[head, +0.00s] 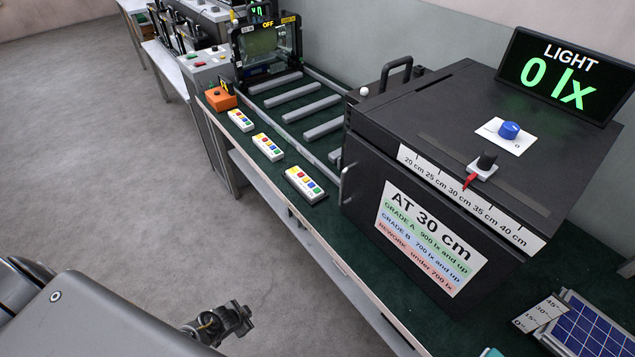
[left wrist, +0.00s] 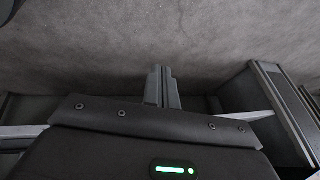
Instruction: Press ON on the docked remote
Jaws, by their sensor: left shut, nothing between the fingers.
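An orange dock (head: 221,99) sits at the far left end of the green bench top. A small upright piece with yellow and black on it stands at its back; I cannot make out a remote or an ON button there. Three white remotes with coloured buttons lie in a row along the bench's front edge: a near one (head: 304,184), a middle one (head: 268,147) and a far one (head: 240,120). My left gripper (head: 225,320) is over the floor in front of the bench, far from the dock. Its fingers (left wrist: 162,86) are shut and empty. My right gripper is out of view.
A floodlight (head: 264,45) marked OFF stands behind the dock at the end of a slatted track (head: 295,98). A large black box (head: 440,110) and a display (head: 566,75) reading 0 lx fill the right. A solar panel (head: 595,325) lies nearby. The floor is clear.

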